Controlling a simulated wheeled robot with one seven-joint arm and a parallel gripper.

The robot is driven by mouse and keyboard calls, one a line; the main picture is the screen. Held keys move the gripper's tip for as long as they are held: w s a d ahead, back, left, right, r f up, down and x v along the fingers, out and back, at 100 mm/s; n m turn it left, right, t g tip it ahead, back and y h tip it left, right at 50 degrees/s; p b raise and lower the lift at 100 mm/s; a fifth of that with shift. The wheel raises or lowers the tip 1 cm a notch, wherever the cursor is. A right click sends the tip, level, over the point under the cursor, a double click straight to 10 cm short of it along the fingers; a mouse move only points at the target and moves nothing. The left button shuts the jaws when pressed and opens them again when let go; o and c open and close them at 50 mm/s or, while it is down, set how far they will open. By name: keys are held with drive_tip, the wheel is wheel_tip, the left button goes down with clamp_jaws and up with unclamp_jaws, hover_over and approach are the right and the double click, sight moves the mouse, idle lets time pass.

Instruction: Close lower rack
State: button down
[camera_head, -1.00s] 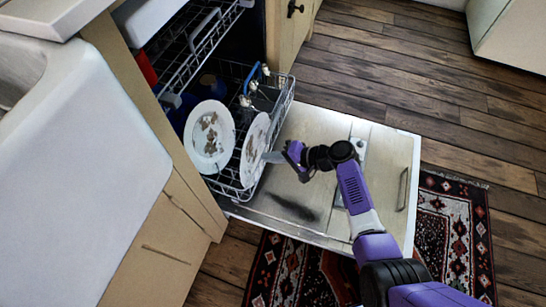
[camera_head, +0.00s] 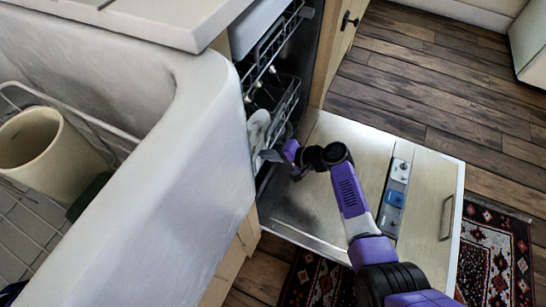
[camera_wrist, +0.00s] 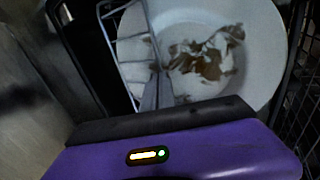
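The lower rack (camera_head: 290,103) of the dishwasher sits mostly inside the tub, and its front wires show above the inner end of the open door (camera_head: 338,150). A white plate (camera_head: 258,128) stands in it, partly hidden by the sink corner. My gripper (camera_head: 268,156) is at the rack's front, beside the plate. In the wrist view, the two grey fingers (camera_wrist: 156,90) lie together in front of a plate with brown food stains (camera_wrist: 260,55), next to pale rack wires (camera_wrist: 112,45). They look shut with nothing between them; whether they touch the rack is unclear.
The upper rack (camera_head: 268,48) is above the lower one. The door lies lowered, with a detergent dispenser (camera_head: 396,185) on its inner face. A white sink (camera_head: 165,190) with a beige cup (camera_head: 45,150) fills the left. A patterned rug (camera_head: 490,255) lies by the door.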

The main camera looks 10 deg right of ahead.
drive_tip(key=shift+w+a, duration=0.6)
drive_tip(key=shift+a, duration=0.2)
drive_tip(key=shift+a+r, duration=0.1)
